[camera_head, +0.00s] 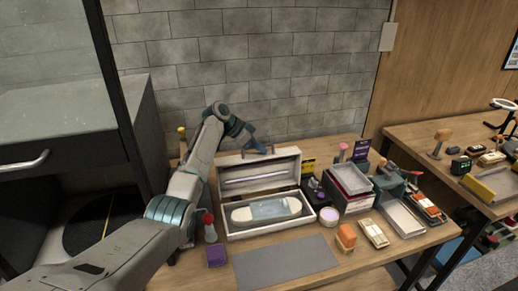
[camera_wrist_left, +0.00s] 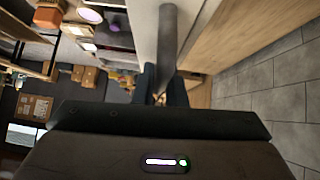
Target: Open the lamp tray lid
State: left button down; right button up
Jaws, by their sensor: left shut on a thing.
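The lamp tray (camera_head: 232,233) is a long white box on the wooden table. Its lid (camera_head: 237,170) stands raised at the back, with a pale lilac lamp tube along its inner face. A white rounded item with a grey-blue middle (camera_head: 268,209) lies in the tray. My left gripper (camera_head: 262,148) is at the lid's top edge, right of its middle, and is shut on the lid. In the left wrist view the fingers (camera_wrist_left: 160,93) close at the end of a grey bar (camera_wrist_left: 168,40) beside a pale panel. My right gripper is not in view.
A grey mat (camera_head: 286,262) lies in front of the tray. A red-topped bottle (camera_head: 210,228) and a purple block (camera_head: 216,255) stand at left. Stacked boxes (camera_head: 350,183), an orange brush (camera_head: 346,237) and an empty tray (camera_head: 402,218) crowd the right. A brick wall rises behind.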

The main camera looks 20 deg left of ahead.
pick_arm(q)
jog(key=shift+w+a+f, duration=0.1)
jog(key=shift+w+a, duration=0.05)
dwell(0.3)
jog(key=c, duration=1.5)
grip_release()
